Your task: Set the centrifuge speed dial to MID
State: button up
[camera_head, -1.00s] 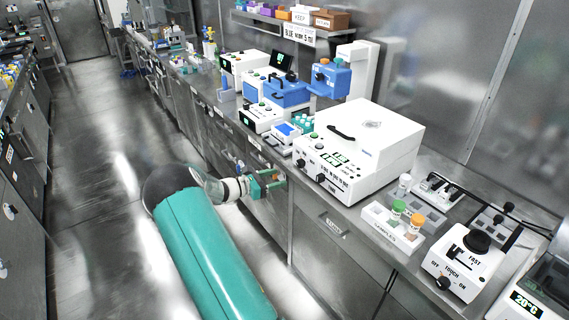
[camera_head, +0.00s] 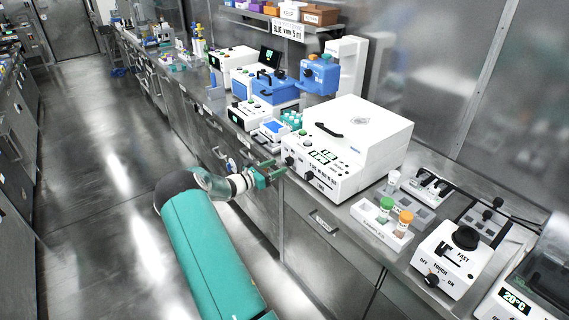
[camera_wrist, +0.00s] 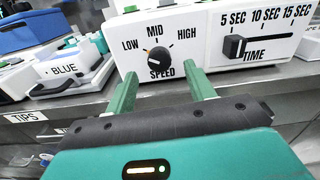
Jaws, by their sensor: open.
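The white centrifuge (camera_head: 365,135) stands on the bench with its lid shut. Its black speed dial (camera_wrist: 158,61) is on the front panel, with LOW, MID and HIGH printed around it. The dial's small light mark points up and left, on the LOW side of MID. My gripper (camera_wrist: 163,76) is open and empty, its two green fingers pointing at the panel. In the wrist view the dial lies between and just beyond the fingertips, and I see no contact. In the head view my gripper (camera_head: 275,169) is just in front of the panel's left end.
A TIME slider (camera_wrist: 236,46) sits right of the dial. Along the bench are a sample rack (camera_head: 380,230) and a shaker (camera_head: 452,260). The floor aisle on the left is clear.

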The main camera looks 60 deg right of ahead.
aim_at(287, 162)
jog(key=x, duration=0.5)
jog(key=shift+c, duration=0.4)
jog(key=c, duration=0.9)
jog(key=shift+m, duration=0.3)
jog(key=m, duration=1.1)
jog(key=shift+f, duration=0.1)
